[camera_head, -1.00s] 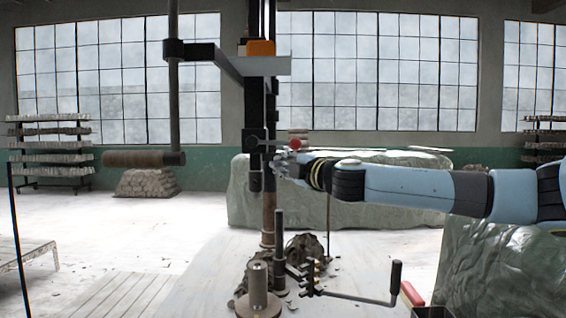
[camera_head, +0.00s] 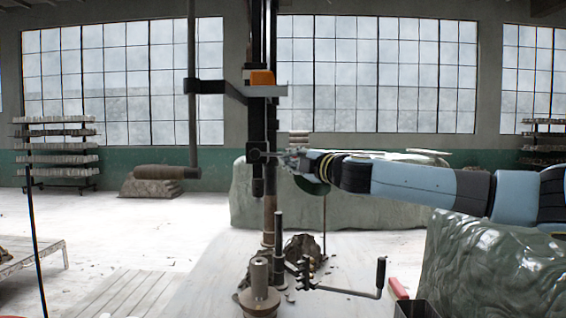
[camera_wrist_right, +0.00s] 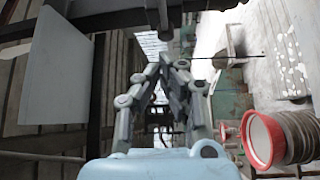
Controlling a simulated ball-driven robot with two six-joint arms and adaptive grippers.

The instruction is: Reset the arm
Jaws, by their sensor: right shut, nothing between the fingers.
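A tall dark press-like machine (camera_head: 256,125) stands at the centre with an orange block (camera_head: 262,77) near its top. My left gripper is not in view.
Below, a pale table holds a metal post on a round base (camera_head: 259,292), a clay lump (camera_head: 301,250) and a crank (camera_head: 380,275). A wrapped green block (camera_head: 490,265) stands at right. A red-rimmed cylinder (camera_wrist_right: 265,140) is close in the wrist view. The floor at left is mostly open.

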